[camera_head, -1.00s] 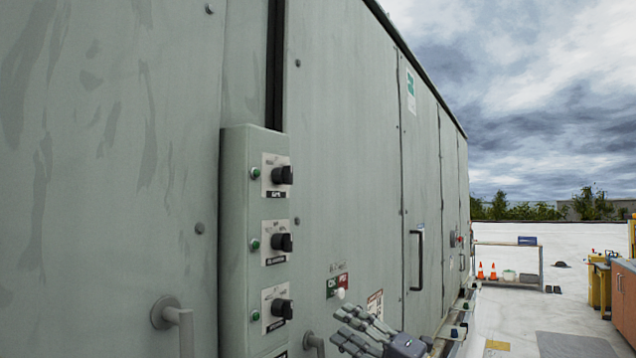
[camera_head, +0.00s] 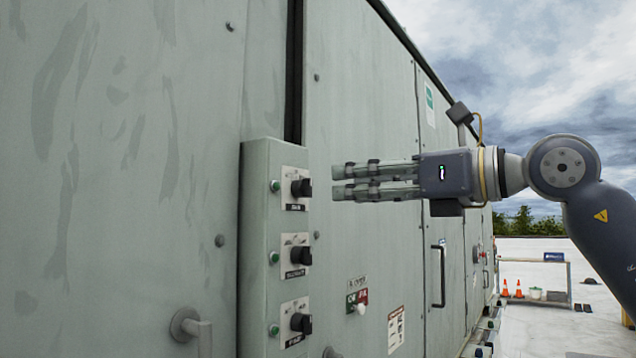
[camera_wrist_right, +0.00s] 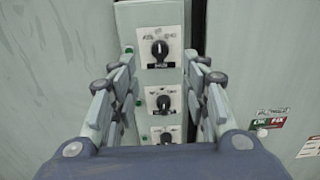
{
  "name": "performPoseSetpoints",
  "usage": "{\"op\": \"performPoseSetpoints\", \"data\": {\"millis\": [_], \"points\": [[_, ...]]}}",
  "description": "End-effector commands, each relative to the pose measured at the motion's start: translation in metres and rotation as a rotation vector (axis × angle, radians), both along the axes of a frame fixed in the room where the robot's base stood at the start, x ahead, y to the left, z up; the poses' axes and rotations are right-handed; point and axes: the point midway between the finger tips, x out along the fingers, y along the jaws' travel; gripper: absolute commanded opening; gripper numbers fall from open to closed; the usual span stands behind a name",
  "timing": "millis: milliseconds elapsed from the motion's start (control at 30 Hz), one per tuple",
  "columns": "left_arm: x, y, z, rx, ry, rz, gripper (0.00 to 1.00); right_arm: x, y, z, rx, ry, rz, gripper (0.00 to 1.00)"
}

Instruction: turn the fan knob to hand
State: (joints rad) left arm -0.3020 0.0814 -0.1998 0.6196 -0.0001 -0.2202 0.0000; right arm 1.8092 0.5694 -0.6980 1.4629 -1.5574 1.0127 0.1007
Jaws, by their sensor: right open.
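A narrow grey-green control box (camera_head: 258,165) on the cabinet carries a column of black rotary knobs on white plates. The top knob (camera_head: 302,188), middle knob (camera_head: 301,256) and bottom knob (camera_head: 300,323) each have a green lamp to their left. Their labels are too small to read surely, so I cannot tell which is the fan knob. My right gripper (camera_head: 336,181) is open and empty, level with the top knob and apart from it. In the right wrist view the top knob (camera_wrist_right: 160,48) sits between the fingers, its white mark pointing up. My left gripper is out of view.
A bent pull handle (camera_head: 190,326) is at lower left. A small white knob (camera_head: 360,308) with a green and red label and a long door handle (camera_head: 441,275) are on the cabinet to the right. Orange cones (camera_head: 512,289) stand far back on the open roof.

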Motion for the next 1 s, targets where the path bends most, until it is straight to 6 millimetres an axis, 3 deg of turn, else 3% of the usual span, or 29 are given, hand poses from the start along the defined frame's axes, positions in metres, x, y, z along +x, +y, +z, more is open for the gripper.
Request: {"op": "performPoseSetpoints", "data": {"millis": [200, 400, 800, 1000], "points": [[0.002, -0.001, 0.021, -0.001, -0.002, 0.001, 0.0, 0.026, 0.036, 0.004, 0.001, 0.003, 0.003, 0.42], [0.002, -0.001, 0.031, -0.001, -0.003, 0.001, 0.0, 0.041, 0.057, 0.003, 0.003, 0.002, 0.002, 0.42], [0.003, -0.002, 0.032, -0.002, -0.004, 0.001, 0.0, 0.046, 0.063, 0.0, 0.003, 0.0, 0.0, 0.42], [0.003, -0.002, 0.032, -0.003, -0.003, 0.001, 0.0, 0.046, 0.063, 0.001, 0.003, 0.0, 0.0, 0.0]]}}
